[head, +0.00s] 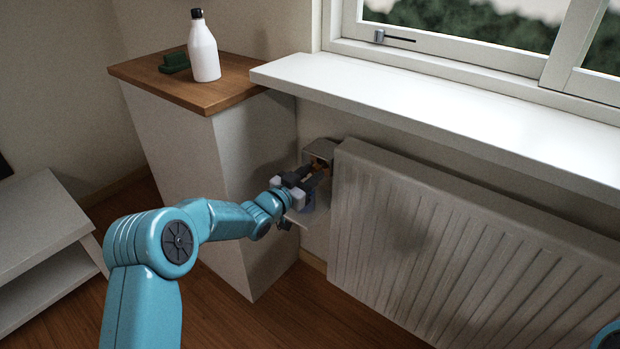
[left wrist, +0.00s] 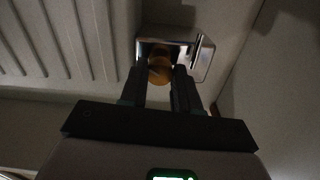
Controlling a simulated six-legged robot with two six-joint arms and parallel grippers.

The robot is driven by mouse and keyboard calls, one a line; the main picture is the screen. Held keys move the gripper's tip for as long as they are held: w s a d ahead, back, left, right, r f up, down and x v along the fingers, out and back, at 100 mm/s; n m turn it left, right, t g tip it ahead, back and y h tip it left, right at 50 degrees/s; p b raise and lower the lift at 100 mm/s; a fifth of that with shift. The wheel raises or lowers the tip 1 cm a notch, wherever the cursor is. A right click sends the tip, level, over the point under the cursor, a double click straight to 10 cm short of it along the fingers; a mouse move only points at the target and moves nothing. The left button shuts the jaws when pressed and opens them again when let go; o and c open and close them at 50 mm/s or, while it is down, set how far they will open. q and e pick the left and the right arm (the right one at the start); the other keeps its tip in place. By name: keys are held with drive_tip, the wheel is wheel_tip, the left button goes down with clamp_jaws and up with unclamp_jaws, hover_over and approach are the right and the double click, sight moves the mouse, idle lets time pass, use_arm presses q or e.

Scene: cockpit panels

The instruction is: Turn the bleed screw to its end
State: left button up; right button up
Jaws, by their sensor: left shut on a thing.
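The bleed screw is a small brass-coloured piece (left wrist: 159,68) in the left wrist view, set in a shiny metal housing (left wrist: 150,46) beside the radiator. In the head view the housing (head: 320,147) shows at the radiator's left end, with a hint of brass at my gripper's tips. My left gripper (head: 312,172) reaches it from the left. In the left wrist view its two dark fingers (left wrist: 160,80) stand on either side of the brass piece and are shut on it. The screw's far side and its turn angle are hidden. My right gripper is out of view.
A ribbed white radiator (head: 450,250) fills the wall right of the housing, under a white window sill (head: 430,95). A white cabinet with a wooden top (head: 185,88) stands left, bearing a white bottle (head: 204,50) and a green block (head: 174,62). A low shelf (head: 40,225) stands far left.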

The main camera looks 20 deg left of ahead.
use_arm(q)
drive_tip(key=o, duration=1.1)
drive_tip(key=shift+c, duration=0.2)
drive_tip(key=p+v, duration=0.3)
drive_tip(key=v, duration=1.3)
drive_tip(key=shift+s, duration=0.2)
